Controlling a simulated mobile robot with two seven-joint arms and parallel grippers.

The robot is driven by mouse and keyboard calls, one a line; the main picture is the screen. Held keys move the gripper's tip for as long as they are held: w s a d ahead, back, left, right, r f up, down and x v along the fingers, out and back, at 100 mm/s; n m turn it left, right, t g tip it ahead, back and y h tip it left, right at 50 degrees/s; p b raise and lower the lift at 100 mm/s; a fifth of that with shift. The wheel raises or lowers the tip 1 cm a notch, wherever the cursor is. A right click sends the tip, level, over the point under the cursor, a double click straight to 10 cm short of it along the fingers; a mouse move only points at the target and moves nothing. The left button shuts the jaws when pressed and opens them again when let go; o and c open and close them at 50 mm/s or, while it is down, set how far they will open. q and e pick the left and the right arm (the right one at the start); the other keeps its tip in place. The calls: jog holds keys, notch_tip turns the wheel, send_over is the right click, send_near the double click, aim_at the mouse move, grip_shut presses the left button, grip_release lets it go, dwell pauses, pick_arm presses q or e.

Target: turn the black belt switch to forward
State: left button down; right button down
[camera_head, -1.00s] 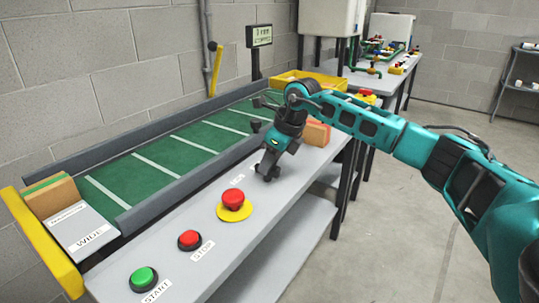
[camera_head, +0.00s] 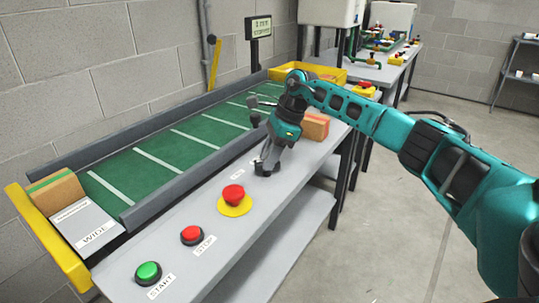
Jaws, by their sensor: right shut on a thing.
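My right gripper (camera_head: 266,166) points down at the grey control ledge (camera_head: 210,215), beyond the red mushroom button. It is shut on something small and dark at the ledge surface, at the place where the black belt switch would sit. The fingers hide most of it, so I cannot tell which way it points. A small label (camera_head: 237,175), too small to read, lies just left of the fingers. The green conveyor belt (camera_head: 190,143) with white stripes runs behind the ledge. My left gripper is not in view.
On the ledge are a green START button (camera_head: 148,272), a red STOP button (camera_head: 191,235) and a red mushroom button on yellow (camera_head: 234,195). A brown box (camera_head: 314,126) stands behind my gripper. A yellow bin (camera_head: 328,73) and a display (camera_head: 258,26) are at the far end.

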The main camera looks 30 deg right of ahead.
dwell(0.4)
jog(key=c, duration=0.9)
grip_release()
jog(key=p+v, duration=0.2)
jog(key=v, duration=1.1)
jog(key=shift+w, duration=0.1)
